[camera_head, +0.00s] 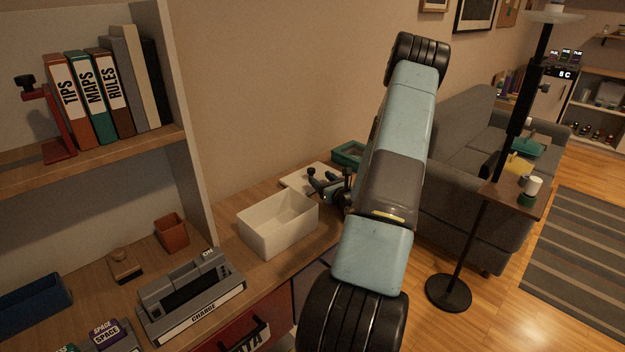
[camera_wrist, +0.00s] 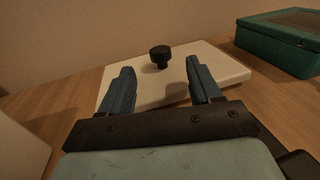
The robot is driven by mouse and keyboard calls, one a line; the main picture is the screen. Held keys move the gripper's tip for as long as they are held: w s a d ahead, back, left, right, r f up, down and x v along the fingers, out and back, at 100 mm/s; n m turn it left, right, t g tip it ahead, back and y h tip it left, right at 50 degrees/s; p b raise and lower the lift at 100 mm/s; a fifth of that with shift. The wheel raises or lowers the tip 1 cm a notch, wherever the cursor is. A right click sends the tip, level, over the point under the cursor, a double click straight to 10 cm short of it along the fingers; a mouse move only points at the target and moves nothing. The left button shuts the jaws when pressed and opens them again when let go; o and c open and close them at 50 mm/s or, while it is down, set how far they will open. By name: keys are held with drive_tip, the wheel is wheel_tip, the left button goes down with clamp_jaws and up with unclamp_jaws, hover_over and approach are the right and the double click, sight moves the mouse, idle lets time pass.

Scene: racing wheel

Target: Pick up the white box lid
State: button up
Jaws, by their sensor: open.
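The white box lid (camera_wrist: 217,64) lies flat on the wooden counter, with a black knob (camera_wrist: 159,55) on top. In the head view the lid (camera_head: 297,179) is partly hidden by my gripper (camera_head: 322,180). In the wrist view my gripper (camera_wrist: 158,85) is open, its two blue fingers apart, with the knob beyond and between the fingertips. The fingers are over the near part of the lid; nothing is held. An open white box (camera_head: 279,226) stands on the counter on the near side of the lid.
A green box (camera_head: 348,154) sits just beyond the lid; it also shows in the wrist view (camera_wrist: 284,40). A wall runs behind the counter. A grey charging dock (camera_head: 191,295) and an orange pot (camera_head: 172,231) stand to the left.

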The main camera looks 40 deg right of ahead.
sight(313, 171)
drive_tip(key=shift+w+d, duration=0.2)
drive_tip(key=shift+w, duration=2.9)
clamp_jaws()
drive_tip(key=shift+r, duration=0.1)
